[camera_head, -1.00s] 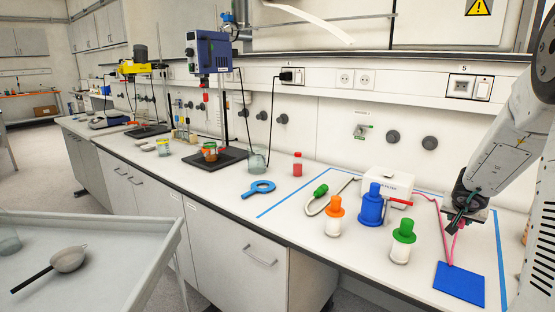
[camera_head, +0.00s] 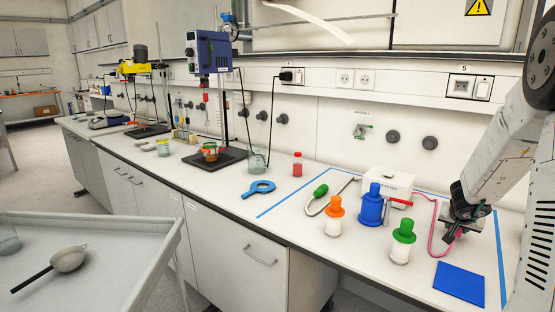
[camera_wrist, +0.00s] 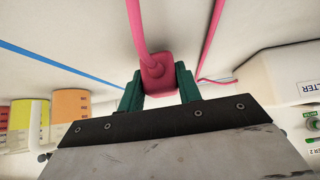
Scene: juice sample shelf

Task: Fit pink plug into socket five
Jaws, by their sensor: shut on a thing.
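The pink plug (camera_wrist: 158,70) is between the two green fingers of my gripper (camera_wrist: 159,88) in the wrist view, with its pink cord running up and away. In the head view my gripper (camera_head: 453,232) is low over the bench at the right, above the far edge of the blue pad (camera_head: 459,284). The plug there is small and mostly hidden by the gripper. Socket five (camera_head: 462,87) is on the wall rail at upper right, under the label 5, well above my gripper. A switch (camera_head: 482,89) sits beside it.
A white filter box (camera_head: 388,185) stands left of my gripper, joined to the pink cord (camera_head: 432,228). Blue (camera_head: 371,206), orange-topped (camera_head: 334,217) and green-topped (camera_head: 403,241) bottles stand in front. Blue tape marks the bench area.

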